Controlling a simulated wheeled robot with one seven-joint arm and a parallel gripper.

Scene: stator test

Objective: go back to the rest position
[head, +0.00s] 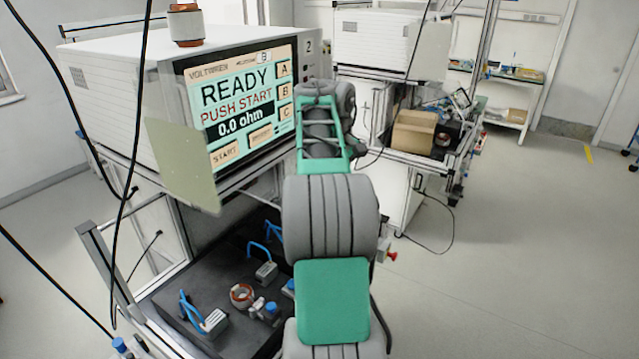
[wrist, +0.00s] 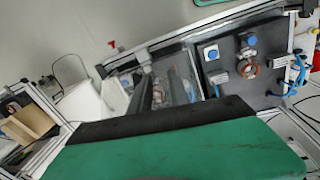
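My green and grey arm (head: 325,220) rises through the middle of the head view. Its far end reaches beside the tester screen, and the gripper is hidden there. Another stator (head: 185,26) stands on top of the white tester (head: 110,80).
The tester screen (head: 240,95) reads READY, PUSH START, 0.0 ohm. Blue-handled clamps (head: 205,315) stand around the lower stator. A second station with a cardboard box (head: 413,132) is behind. Black cables hang at the left. The floor (head: 510,250) on the right is clear.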

